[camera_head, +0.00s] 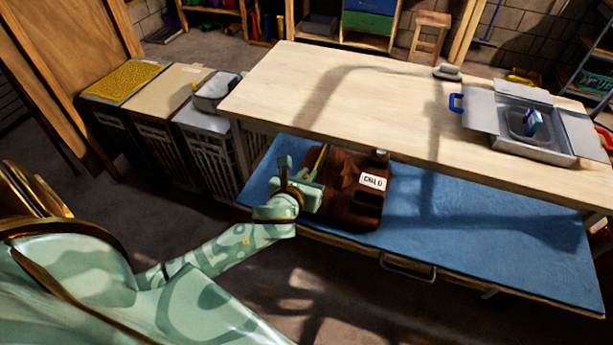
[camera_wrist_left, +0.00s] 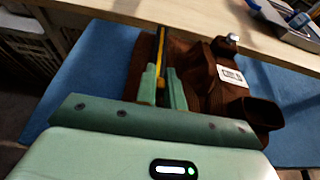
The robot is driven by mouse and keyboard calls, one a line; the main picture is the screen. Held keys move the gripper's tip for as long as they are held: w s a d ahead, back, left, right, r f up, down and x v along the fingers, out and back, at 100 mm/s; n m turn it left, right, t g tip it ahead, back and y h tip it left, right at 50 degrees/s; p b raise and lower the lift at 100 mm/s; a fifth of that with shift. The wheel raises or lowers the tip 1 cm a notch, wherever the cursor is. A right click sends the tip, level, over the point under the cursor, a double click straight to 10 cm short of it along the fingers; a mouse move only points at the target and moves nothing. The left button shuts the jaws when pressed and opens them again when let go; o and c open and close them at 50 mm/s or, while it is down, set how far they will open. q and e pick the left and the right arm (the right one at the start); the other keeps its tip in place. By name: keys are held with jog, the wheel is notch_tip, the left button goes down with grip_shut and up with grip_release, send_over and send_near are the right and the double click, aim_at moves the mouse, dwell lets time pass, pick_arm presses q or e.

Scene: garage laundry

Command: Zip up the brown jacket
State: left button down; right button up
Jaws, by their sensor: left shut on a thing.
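The brown jacket (camera_head: 355,208) lies on a blue surface below the wooden tabletop, with a white label (camera_head: 373,182) on its right part. It also shows in the left wrist view (camera_wrist_left: 196,73). A yellow zip line (camera_wrist_left: 160,45) runs along the jacket from my fingertips toward the tabletop. My left gripper (camera_head: 312,180) is over the jacket's left part. In the left wrist view its fingers (camera_wrist_left: 162,78) are shut at the near visible end of the yellow line. The small part between the fingers is hidden. My right gripper is not in view.
The wooden tabletop (camera_head: 330,88) overhangs the blue surface (camera_head: 460,225) at the back. An open grey box (camera_head: 530,145) stands on the tabletop's right. Dark bins (camera_head: 160,140) stand at left. The blue surface right of the jacket is clear.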

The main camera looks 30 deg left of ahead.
pick_arm(q)
jog(key=p, duration=0.2)
send_near(326, 145)
jog(key=shift+w+a, duration=0.1)
jog(key=shift+w, duration=0.2)
jog(key=w, duration=0.2)
jog(key=w+a, duration=0.1)
jog(key=w, duration=0.4)
jog(key=shift+w+a+f, duration=0.2)
jog(key=shift+a+f, duration=0.05)
jog(key=shift+a, duration=0.15)
jog(key=shift+w+a+b, duration=0.1)
jog(key=shift+w+b, duration=0.2)
jog(key=shift+w, duration=0.05)
jog(key=c, duration=1.5)
grip_release()
